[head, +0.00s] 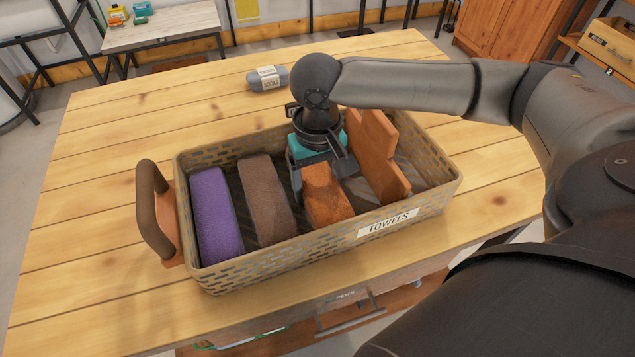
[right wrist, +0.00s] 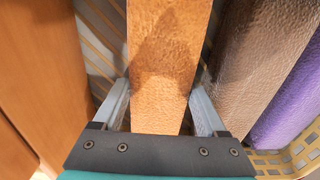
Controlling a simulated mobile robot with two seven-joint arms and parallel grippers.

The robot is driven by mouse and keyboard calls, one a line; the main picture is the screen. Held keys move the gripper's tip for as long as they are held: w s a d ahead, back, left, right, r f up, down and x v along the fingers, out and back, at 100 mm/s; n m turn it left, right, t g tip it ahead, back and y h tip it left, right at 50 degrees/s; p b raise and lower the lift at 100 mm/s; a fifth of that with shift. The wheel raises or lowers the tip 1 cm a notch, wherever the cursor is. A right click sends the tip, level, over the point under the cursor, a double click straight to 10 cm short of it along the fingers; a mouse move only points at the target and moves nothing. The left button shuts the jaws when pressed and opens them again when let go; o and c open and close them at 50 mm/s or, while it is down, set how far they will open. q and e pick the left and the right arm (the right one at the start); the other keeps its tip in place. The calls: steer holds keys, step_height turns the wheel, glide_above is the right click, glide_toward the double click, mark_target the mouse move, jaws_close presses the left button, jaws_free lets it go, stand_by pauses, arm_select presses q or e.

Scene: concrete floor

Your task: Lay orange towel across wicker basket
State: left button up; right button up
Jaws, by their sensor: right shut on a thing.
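The wicker basket (head: 330,243) stands on the wooden table and has a label reading TOWELS. The orange towel (head: 326,196) lies in the basket, across its width, between the brown towel and a wooden piece. My right gripper (head: 322,183) reaches down into the basket from above and is shut on the orange towel. In the right wrist view the orange towel (right wrist: 168,60) runs between the two fingers (right wrist: 160,108). The far end of the towel is hidden under the gripper in the head view. My left gripper is not in view.
A purple towel (head: 216,214) and a brown towel (head: 265,200) lie left of the orange one in the basket. An orange-brown wooden piece (head: 378,155) stands close on its right. A grey rolled bundle (head: 268,79) lies behind.

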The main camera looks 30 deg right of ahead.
mark_target(317, 177)
steer(key=o, duration=1.4)
steer(key=shift+f, duration=0.1)
steer(key=shift+o, duration=0.2)
step_height(317, 177, up, 12)
steer(key=p, duration=0.4)
